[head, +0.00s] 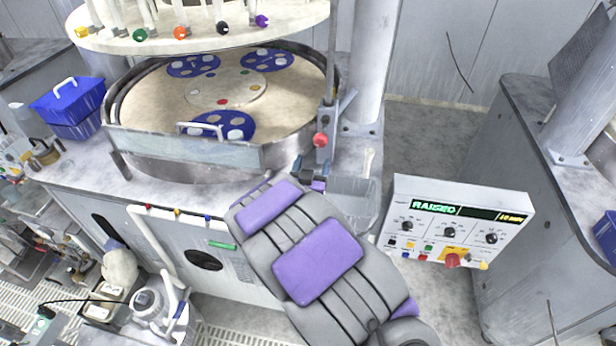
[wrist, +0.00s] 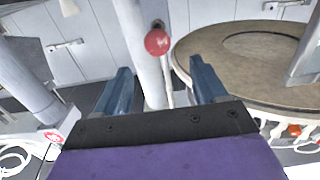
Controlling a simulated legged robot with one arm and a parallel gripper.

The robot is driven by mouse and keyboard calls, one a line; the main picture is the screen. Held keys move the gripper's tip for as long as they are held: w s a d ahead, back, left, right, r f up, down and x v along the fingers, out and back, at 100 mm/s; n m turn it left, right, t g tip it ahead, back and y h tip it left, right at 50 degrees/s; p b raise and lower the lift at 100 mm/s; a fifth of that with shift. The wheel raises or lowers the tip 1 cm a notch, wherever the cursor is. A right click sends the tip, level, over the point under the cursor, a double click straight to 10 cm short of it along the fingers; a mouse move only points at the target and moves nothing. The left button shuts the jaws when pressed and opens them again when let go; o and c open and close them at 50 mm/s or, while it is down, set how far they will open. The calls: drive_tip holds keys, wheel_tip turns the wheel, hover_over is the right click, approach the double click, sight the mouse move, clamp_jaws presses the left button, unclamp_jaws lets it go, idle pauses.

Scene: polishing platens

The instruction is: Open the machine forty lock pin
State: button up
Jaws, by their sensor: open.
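The polishing machine (head: 190,160) has a round platen under a raised upper plate (head: 190,35). A lock pin with a round red knob (head: 320,139) sits on a bracket at the platen's right edge. The red knob also shows in the wrist view (wrist: 157,42), between and beyond my fingertips. My gripper (head: 312,166) is open and empty just below the knob in the head view. Its two dark blue fingers are spread in the wrist view (wrist: 160,66), with a visible gap to the knob. I cannot make out a machine number.
A control panel (head: 460,215) reading "RAISED" stands to the right of my arm. A pale column (head: 370,60) rises behind the knob. A handled front guard (head: 185,150) borders the platen. A clear container (head: 352,195) sits beside my gripper, and a blue bin (head: 70,105) at left.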

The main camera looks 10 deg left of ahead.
drive_tip(key=shift+s+a, duration=0.15)
drive_tip(key=shift+s, duration=2.15)
drive_tip(key=s+d+f+m+g+y+b, duration=0.1)
drive_tip(key=s+d+f+g+y+b, duration=0.15)
drive_tip(key=s+d+g, duration=0.4)
drive_tip(key=s+d+r+g+b, duration=0.1)
drive_tip(key=s+d+g, duration=0.3)
drive_tip(key=s, duration=0.7)
drive_tip(key=s+d+r+n+g+h+b, duration=0.1)
drive_tip(key=s+d+g, duration=0.4)
drive_tip(key=s, duration=0.6)
drive_tip(key=s+d+r+g+h+b, duration=0.1)
drive_tip(key=s+d+g, duration=0.3)
drive_tip(key=s+d, duration=0.4)
drive_tip(key=s+r, duration=0.1)
drive_tip(key=s, duration=0.3)
drive_tip(key=shift+d, duration=0.35)
